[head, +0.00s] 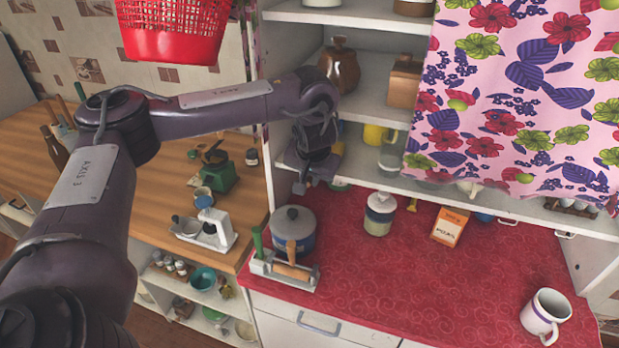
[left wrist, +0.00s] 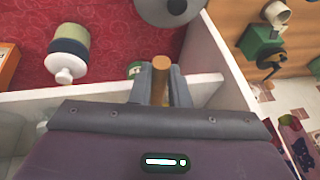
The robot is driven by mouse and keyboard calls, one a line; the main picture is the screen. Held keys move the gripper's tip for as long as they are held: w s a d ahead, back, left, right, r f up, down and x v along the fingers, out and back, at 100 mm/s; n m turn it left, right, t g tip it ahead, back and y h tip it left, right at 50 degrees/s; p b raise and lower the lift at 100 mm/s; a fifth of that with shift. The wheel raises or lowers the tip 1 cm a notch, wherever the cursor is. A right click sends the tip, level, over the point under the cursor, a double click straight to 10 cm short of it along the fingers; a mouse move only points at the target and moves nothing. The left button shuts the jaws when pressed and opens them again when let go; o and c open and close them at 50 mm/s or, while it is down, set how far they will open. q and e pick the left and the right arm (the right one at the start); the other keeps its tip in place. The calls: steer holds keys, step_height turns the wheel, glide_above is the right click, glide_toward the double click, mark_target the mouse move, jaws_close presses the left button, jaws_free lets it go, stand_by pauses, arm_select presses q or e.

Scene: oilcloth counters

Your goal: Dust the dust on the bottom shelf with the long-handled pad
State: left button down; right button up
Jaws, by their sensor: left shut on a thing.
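My left gripper (head: 306,182) is at the left end of the cabinet's bottom shelf (head: 362,172), close to its front edge. In the left wrist view its fingers (left wrist: 160,88) are shut on a round wooden handle (left wrist: 160,66), seen nearly end-on. The handle looks like that of the long-handled pad; the pad itself is hidden in both views. I cannot make out the dust on the shelf. My right gripper is out of view.
A yellow mug (head: 374,134) and a glass jug (head: 391,152) stand on the bottom shelf. A floral curtain (head: 520,90) hangs on the right. Below, a lidded pot (head: 293,228), a jar (head: 380,214) and a white mug (head: 546,314) stand on the red counter (head: 400,270).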

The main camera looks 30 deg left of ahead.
arm_select(q)
steer(key=shift+f, duration=0.4)
stand_by(0.5)
steer(key=shift+w+d+p, duration=0.7)
steer(key=shift+d+p, duration=0.15)
steer(key=shift+d, duration=2.05)
steer(key=shift+s+a+f, duration=0.1)
steer(key=shift+s+a, duration=0.15)
steer(key=shift+a, duration=0.7)
steer(key=shift+s+a+r, duration=0.1)
steer(key=shift+s+a, duration=0.1)
steer(key=shift+a, duration=0.8)
steer(key=shift+s+a+f, duration=0.1)
steer(key=shift+s+a, duration=0.15)
steer(key=shift+a, duration=0.7)
steer(key=w+d, duration=0.1)
steer(key=d, duration=0.5)
steer(key=shift+w, duration=0.25)
steer(key=shift+a+r, duration=0.1)
steer(key=shift+r, duration=0.1)
